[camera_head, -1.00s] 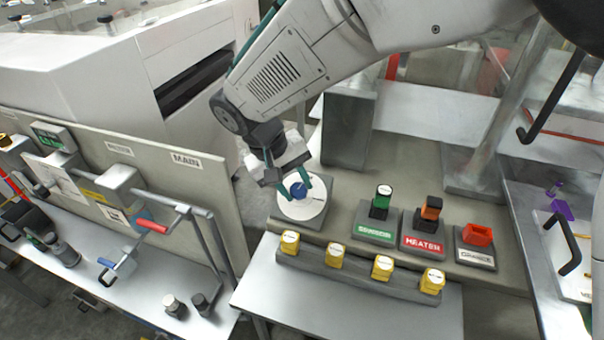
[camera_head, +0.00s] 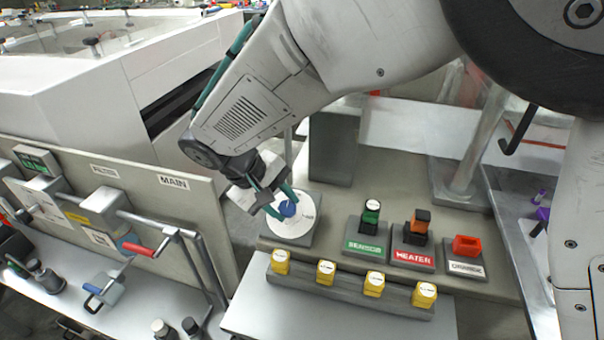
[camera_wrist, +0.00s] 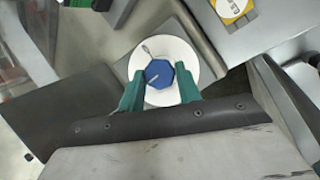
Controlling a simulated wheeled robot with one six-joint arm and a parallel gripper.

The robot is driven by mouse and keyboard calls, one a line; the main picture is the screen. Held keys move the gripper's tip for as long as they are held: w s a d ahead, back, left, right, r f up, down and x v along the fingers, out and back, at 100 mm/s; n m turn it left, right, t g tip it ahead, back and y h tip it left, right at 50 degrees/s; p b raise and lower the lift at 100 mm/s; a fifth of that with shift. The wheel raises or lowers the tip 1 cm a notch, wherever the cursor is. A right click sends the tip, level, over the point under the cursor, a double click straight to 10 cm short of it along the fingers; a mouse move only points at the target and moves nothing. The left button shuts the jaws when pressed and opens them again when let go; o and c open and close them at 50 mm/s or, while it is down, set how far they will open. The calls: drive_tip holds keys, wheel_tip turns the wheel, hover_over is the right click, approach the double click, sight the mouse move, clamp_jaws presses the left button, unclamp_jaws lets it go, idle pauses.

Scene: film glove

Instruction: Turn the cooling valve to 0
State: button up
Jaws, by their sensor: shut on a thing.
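The cooling valve is a blue knob (camera_head: 287,209) on a round white dial (camera_head: 304,222), set on a grey square base. In the wrist view the blue knob (camera_wrist: 159,74) is eight-sided, with a pale pointer line on its face, and the white dial (camera_wrist: 178,50) spreads around it. A small dark mark shows on the dial near the upper left of the knob. The dial's numbers are too small to read. My gripper (camera_head: 279,202) has its green fingers on either side of the knob, shut on it; they also show in the wrist view (camera_wrist: 160,92).
To the right stand the SENSOR block (camera_head: 368,228), the HEATER block (camera_head: 415,239) and a red-topped block (camera_head: 467,246). Several yellow blocks (camera_head: 325,272) line a grey rail in front. A panel marked MAIN (camera_head: 172,182) with a red-handled lever (camera_head: 139,249) is at left.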

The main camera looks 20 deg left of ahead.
drive_tip(key=o, duration=1)
drive_tip(key=shift+c, duration=0.2)
drive_tip(key=v, duration=0.7)
drive_tip(key=shift+r, duration=0.4)
drive_tip(key=shift+s+a, duration=0.1)
drive_tip(key=shift+a, duration=0.05)
